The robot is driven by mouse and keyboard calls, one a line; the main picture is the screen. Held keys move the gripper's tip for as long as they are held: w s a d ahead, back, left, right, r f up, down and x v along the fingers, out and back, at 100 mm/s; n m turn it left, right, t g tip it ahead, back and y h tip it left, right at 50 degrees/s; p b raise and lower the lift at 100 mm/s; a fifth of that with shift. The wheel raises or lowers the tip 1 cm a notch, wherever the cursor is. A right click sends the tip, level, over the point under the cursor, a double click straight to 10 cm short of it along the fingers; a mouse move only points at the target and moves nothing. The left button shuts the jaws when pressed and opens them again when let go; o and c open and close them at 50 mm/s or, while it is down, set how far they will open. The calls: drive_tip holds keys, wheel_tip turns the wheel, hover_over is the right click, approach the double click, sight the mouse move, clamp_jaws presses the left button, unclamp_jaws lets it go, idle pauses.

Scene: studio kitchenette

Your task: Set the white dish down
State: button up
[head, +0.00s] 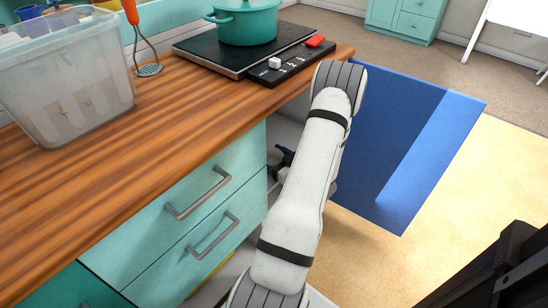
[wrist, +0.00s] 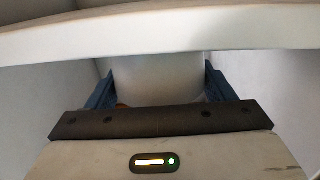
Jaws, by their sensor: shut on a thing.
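The white dish (wrist: 157,76) shows in the wrist view as a pale, smooth surface between the two blue fingers of my gripper (wrist: 158,88). My gripper is shut on it. The dish's upper part is hidden behind a pale horizontal edge (wrist: 160,35) that crosses the view. I cannot tell whether the dish touches anything below. In the head view my gripper (head: 282,161) shows only partly, dark, inside the opening under the counter. My arm hides much of it, and the dish cannot be made out there.
Teal drawers (head: 170,225) are left of the opening.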

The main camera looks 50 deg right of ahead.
drive_tip(key=shift+f, duration=0.1)
drive_tip(key=o, duration=1.1)
drive_tip(key=shift+o, duration=0.2)
